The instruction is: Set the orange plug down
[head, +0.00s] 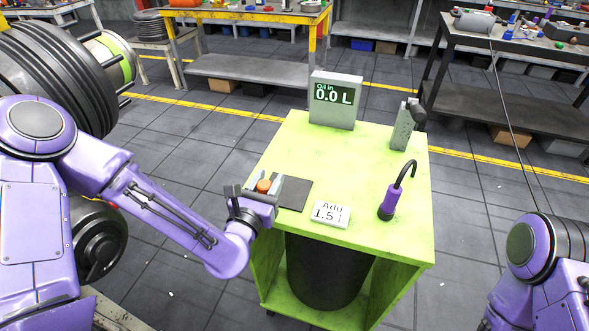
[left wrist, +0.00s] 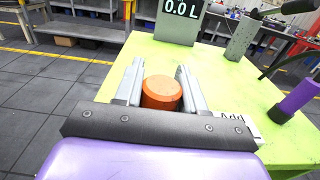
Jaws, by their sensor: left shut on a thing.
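The orange plug (head: 263,186) is between the fingers of my left gripper (head: 263,184), at the left edge of the green table. It also shows in the left wrist view (left wrist: 161,93), upright, with a tan top and an orange side. My left gripper (left wrist: 158,82) is shut on it. A dark mat (head: 295,194) lies on the table just right of the gripper. I cannot tell whether the plug touches the table. My right arm shows at the lower right of the head view, but its gripper is out of view.
The green table (head: 362,147) carries a display reading 0.0 L (head: 336,101), a grey holder (head: 403,130), a purple-handled hooked tool (head: 389,203) and an "Add 1.5" card (head: 330,214). A black drum (head: 325,272) stands beneath. The tabletop's middle is clear.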

